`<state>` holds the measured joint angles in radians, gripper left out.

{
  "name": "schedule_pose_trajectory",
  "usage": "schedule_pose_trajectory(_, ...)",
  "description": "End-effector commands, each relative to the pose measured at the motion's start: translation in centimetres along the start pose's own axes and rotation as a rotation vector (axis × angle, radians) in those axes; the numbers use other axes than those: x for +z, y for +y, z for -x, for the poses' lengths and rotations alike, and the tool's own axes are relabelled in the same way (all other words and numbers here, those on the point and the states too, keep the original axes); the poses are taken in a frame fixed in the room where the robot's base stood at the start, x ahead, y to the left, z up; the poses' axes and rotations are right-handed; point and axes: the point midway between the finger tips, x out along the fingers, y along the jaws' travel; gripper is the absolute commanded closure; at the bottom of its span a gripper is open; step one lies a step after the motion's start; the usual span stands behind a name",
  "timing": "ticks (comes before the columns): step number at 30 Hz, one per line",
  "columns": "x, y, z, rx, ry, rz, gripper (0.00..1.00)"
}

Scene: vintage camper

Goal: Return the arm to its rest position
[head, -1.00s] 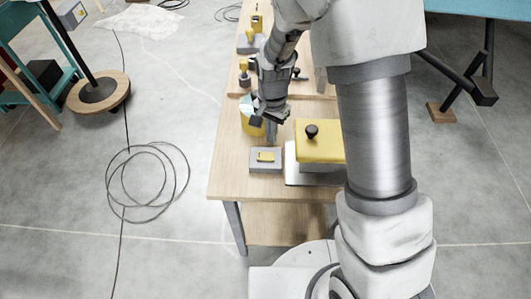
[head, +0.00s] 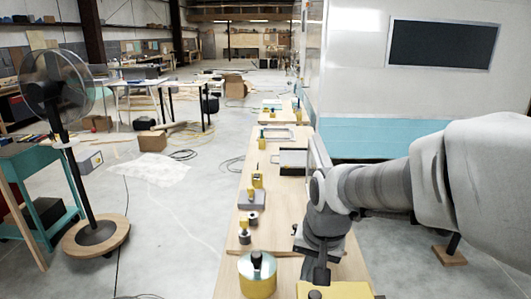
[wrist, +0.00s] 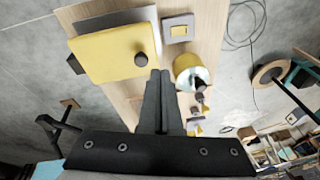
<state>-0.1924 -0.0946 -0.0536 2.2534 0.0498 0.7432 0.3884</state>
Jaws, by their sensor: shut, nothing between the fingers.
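My arm reaches in from the right in the head view, over the wooden bench (head: 226,255). My gripper (head: 318,276) hangs above the near part of the bench; its tips are hard to make out there. In the wrist view my gripper (wrist: 160,75) shows with its two dark fingers together and nothing between them. Below the fingers are a yellow-lidded box (wrist: 112,55) with a dark knob and a round yellow canister (wrist: 182,65). The canister (head: 257,282) stands left of my gripper in the head view.
A grey block with a yellow top (wrist: 178,28) lies near the box. More small yellow and grey items line the bench. A fan (head: 95,232) stands on the left, and a blue-white camper (head: 370,135) on the right.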

Motion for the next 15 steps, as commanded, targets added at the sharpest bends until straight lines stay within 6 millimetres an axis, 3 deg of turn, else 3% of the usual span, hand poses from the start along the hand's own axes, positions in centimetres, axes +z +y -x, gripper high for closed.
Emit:
schedule_pose_trajectory(1,0.4,0.7,1.6,-0.009,0.029,0.021,1.00)
schedule_pose_trajectory(6,2.5,3.0,5.5,-0.015,0.102,0.108,1.00)
schedule_pose_trajectory(15,6.8,6.5,9.9,0.011,0.227,0.246,1.00)
